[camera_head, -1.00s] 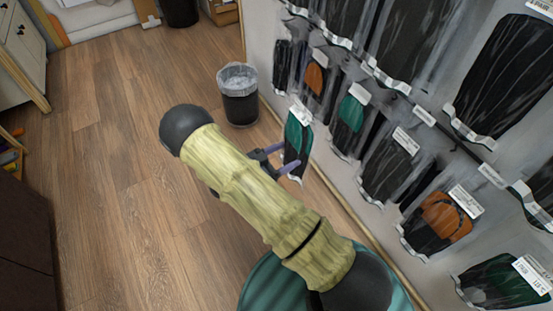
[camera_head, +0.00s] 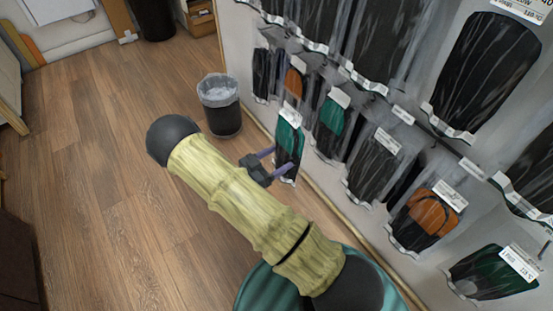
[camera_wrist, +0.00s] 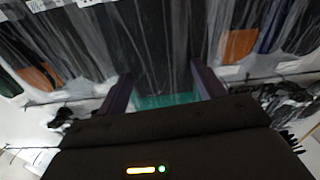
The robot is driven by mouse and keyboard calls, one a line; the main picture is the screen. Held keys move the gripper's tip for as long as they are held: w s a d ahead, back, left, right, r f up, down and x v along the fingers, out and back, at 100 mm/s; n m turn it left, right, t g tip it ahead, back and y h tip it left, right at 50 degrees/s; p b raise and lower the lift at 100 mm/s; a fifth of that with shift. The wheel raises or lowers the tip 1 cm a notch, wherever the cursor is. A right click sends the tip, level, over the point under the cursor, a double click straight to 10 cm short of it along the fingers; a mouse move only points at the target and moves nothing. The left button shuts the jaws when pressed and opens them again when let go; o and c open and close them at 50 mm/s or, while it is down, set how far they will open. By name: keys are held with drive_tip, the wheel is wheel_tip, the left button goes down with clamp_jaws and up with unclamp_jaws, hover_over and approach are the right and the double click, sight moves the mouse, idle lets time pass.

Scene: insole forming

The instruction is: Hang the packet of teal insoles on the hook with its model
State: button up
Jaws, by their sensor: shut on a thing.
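A packet of teal insoles (camera_head: 289,137) with a white label hangs upright from my gripper (camera_head: 279,158) in the head view. The gripper's two purple fingers are shut on it. In the wrist view, a teal strip of the packet (camera_wrist: 165,100) shows between the fingers; the rest is hidden. Another teal packet (camera_head: 333,118) hangs on the wall display, just right of the held one in the head view. I cannot make out a free hook.
The wall display holds several black packets (camera_head: 373,165) and an orange-and-black one (camera_head: 432,212). A black bin with a grey liner (camera_head: 220,105) stands on the floor near the wall. The wooden floor (camera_head: 95,170) to the left is clear.

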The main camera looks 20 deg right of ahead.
sight(276, 140)
drive_tip(key=shift+r, duration=0.1)
drive_tip(key=shift+w+d+r+t, duration=0.15)
drive_tip(key=shift+w+r+t, duration=0.05)
drive_tip(key=shift+w+t, duration=0.1)
drive_tip(key=w+r+n+t+y, duration=0.1)
drive_tip(key=n+t, duration=0.1)
drive_tip(key=w+r+n+t+y, duration=0.1)
drive_tip(key=w+t+y, duration=0.1)
drive_tip(key=w+d+r+n+t+y, duration=0.1)
drive_tip(key=n+t, duration=0.1)
drive_tip(key=shift+w+r+n+t, duration=0.15)
drive_tip(key=shift+r+n+t, duration=0.15)
drive_tip(key=shift+r, duration=0.1)
drive_tip(key=n+t+y, duration=0.1)
drive_tip(key=y, duration=0.1)
drive_tip(key=w+a+n+t+y, duration=0.1)
drive_tip(key=n+y, duration=0.1)
drive_tip(key=y, duration=0.1)
drive_tip(key=a+n+t+y, duration=0.1)
drive_tip(key=n+t+y, duration=0.1)
drive_tip(key=shift+w+a+y, duration=0.15)
drive_tip(key=shift+a+y, duration=0.1)
drive_tip(key=shift+y, duration=0.15)
drive_tip(key=shift+f, duration=0.1)
